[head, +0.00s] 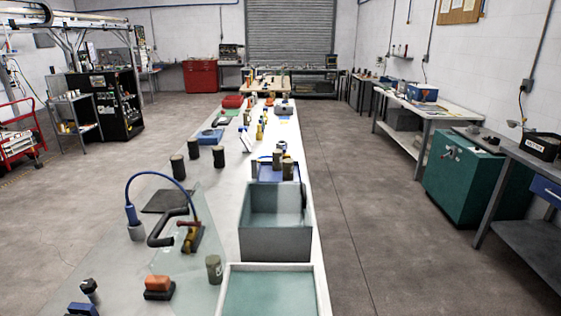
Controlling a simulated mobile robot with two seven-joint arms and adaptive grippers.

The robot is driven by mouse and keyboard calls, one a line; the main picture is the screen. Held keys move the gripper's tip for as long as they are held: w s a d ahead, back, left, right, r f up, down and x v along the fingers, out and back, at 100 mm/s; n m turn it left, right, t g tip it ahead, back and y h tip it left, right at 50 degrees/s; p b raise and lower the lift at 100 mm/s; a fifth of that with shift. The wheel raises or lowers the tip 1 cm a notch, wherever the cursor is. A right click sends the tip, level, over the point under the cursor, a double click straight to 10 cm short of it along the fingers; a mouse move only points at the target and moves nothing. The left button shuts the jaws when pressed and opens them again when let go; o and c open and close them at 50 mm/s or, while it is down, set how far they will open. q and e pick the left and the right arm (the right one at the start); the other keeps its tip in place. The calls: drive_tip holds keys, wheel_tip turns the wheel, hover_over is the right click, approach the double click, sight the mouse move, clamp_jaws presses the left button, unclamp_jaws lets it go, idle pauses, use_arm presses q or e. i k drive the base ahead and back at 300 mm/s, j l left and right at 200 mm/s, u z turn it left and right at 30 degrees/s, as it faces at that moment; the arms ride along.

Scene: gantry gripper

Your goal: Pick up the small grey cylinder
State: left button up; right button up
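Several upright dark grey-green cylinders stand on the long white table, and I cannot tell which one the task means. One cylinder (214,268) stands alone near the front, left of the grey bin. A group of three, with a left cylinder (178,168), a middle cylinder (193,148) and a right cylinder (219,157), stands farther back on the left side. More cylinders (287,168) stand close together by the blue tray behind the bin. Neither of my grippers is in view.
An open grey bin (275,244) and a pale green-floored tray (232,300) take up the table's front right. A blue curved-neck tool (132,215), an orange-topped block (158,284) and a clear sheet lie on the left. The floor (350,210) right of the table is clear.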

sight(277, 153)
drive_tip(key=k+l, duration=0.1)
drive_tip(key=l, duration=0.25)
drive_tip(key=k+l, duration=0.1)
drive_tip(key=l, duration=0.2)
drive_tip(key=k+l, duration=0.1)
drive_tip(key=l, duration=0.25)
drive_tip(key=i+l+u, duration=0.1)
drive_tip(key=l+u, duration=0.2)
drive_tip(key=l, duration=0.8)
drive_tip(key=i+l+u, duration=0.1)
drive_tip(key=i+l, duration=0.15)
drive_tip(key=i+l+u, duration=0.1)
drive_tip(key=l, duration=0.3)
drive_tip(key=i+l+u, duration=0.1)
drive_tip(key=i+l, duration=0.2)
drive_tip(key=i+l+u, duration=0.3)
drive_tip(key=i+l, duration=0.5)
drive_tip(key=i, duration=0.3)
drive_tip(key=i+l+u, duration=0.3)
drive_tip(key=i+l, duration=0.7)
drive_tip(key=l, duration=0.1)
